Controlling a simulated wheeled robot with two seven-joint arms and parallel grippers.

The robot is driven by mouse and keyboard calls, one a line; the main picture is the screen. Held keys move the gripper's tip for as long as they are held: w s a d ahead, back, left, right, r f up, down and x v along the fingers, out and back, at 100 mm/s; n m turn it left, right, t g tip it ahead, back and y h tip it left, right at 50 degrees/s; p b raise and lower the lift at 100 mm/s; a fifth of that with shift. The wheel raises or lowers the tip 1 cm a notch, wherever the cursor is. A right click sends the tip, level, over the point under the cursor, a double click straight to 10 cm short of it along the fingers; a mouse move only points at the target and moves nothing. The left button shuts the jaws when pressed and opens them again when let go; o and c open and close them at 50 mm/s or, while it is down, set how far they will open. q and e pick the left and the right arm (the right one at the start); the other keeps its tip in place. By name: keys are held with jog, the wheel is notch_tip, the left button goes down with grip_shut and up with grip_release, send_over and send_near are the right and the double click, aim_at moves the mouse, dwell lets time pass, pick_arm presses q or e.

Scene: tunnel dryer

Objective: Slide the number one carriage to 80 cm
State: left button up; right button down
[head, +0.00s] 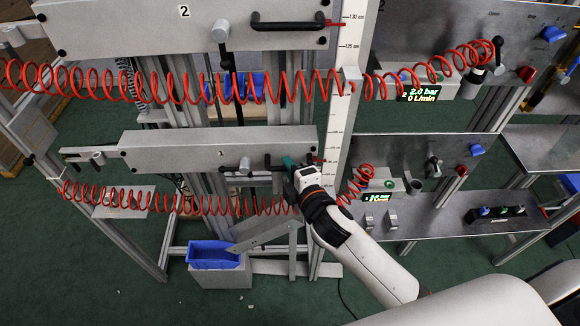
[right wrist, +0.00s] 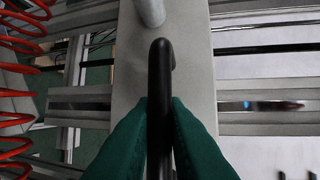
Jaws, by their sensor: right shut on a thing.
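The number one carriage (head: 180,151) is the lower wide grey panel, with a small "1" on its face. A black bar handle (head: 270,160) is at its right end, and a grey clamp lever (head: 245,165) hangs left of it. My right gripper (head: 290,163) is shut on the handle; in the right wrist view its green fingers pinch the black handle (right wrist: 160,100) from both sides. A red pointer (head: 317,160) at the carriage's right edge meets the vertical scale (head: 338,120); the figures there are too small to read. My left gripper is not in view.
The number two carriage (head: 130,25) is above, its pointer near the 130 cm mark. A blue bin (head: 213,255) stands below on a grey box. A panel with a display (head: 378,198) is right of the scale.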

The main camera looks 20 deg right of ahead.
jog(key=shift+f, duration=0.1)
notch_tip(320, 180, down, 17)
jog(key=b, duration=1.1)
jog(key=shift+s, duration=0.15)
jog(key=c, duration=1.5)
grip_release()
jog(key=shift+o, duration=0.2)
jog(key=shift+r, duration=0.2)
jog(key=shift+r, duration=0.1)
jog(key=v, duration=1.1)
jog(key=shift+s+b, duration=0.4)
